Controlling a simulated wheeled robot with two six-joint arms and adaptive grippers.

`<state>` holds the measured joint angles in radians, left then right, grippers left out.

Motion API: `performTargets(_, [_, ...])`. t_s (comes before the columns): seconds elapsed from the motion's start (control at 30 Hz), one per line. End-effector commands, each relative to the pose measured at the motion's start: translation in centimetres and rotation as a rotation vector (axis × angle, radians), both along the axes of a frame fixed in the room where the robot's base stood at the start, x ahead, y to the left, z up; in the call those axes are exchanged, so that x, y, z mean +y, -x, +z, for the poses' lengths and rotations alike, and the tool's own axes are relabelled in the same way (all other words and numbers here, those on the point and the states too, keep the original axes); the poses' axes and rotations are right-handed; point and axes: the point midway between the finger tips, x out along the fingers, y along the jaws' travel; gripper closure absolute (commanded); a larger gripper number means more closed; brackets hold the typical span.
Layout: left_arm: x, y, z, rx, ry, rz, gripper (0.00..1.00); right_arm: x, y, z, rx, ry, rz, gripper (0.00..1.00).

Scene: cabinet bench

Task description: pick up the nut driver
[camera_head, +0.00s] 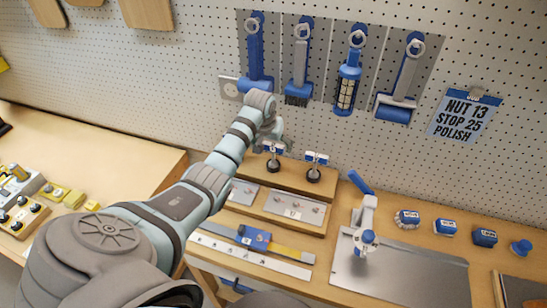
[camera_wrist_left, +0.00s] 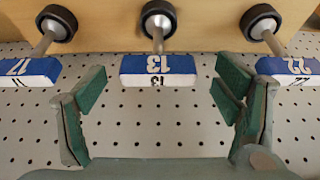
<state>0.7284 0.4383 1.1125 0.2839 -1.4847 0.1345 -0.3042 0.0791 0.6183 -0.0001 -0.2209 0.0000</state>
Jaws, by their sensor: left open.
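Three nut drivers with black round bases and blue-and-white number blocks show in the left wrist view: the 17 (camera_wrist_left: 28,70), the 13 (camera_wrist_left: 158,68) and the 22 (camera_wrist_left: 285,68). In the head view two nut drivers show on the wooden stand, a left one (camera_head: 273,161) and a right one (camera_head: 315,167); my arm may hide another. My left gripper (camera_wrist_left: 160,100) is open and empty. The 13 block lies in line with the gap between its green fingers, apart from both. In the head view the left gripper (camera_head: 270,138) is close to the left visible driver. My right gripper is not in view.
A clipboard (camera_head: 464,115) reads NUT 13, STOP 25, POLISH. Blue-handled tools hang on the pegboard (camera_head: 190,60) above. A grey plate with a white-and-blue clamp (camera_head: 365,235) stands right of the wooden stand (camera_head: 325,196). Metal plates and a ruler (camera_head: 250,255) lie in front.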

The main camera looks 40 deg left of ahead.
Motion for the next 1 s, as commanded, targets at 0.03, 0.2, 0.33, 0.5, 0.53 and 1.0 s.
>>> performTargets(0.03, [0.0,-0.4,-0.8,0.003,0.003,0.0,0.17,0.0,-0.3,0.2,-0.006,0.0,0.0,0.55])
performTargets(0.2, [0.2,-1.0,-2.1,-0.001,0.0,-0.002,0.17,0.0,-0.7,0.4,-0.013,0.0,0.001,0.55])
performTargets(0.33, [0.2,-1.0,-2.1,-0.001,-0.001,-0.003,0.17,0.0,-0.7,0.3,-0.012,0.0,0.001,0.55])
performTargets(0.5, [0.2,-1.0,-2.1,-0.001,0.0,-0.002,0.41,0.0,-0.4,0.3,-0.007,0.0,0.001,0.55])
performTargets(0.53, [0.2,-1.0,-2.1,-0.001,0.0,-0.002,0.45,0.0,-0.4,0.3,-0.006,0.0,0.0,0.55])
performTargets(1.0, [0.2,-1.0,-1.9,-0.002,0.0,-0.003,0.74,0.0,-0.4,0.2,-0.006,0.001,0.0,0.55])
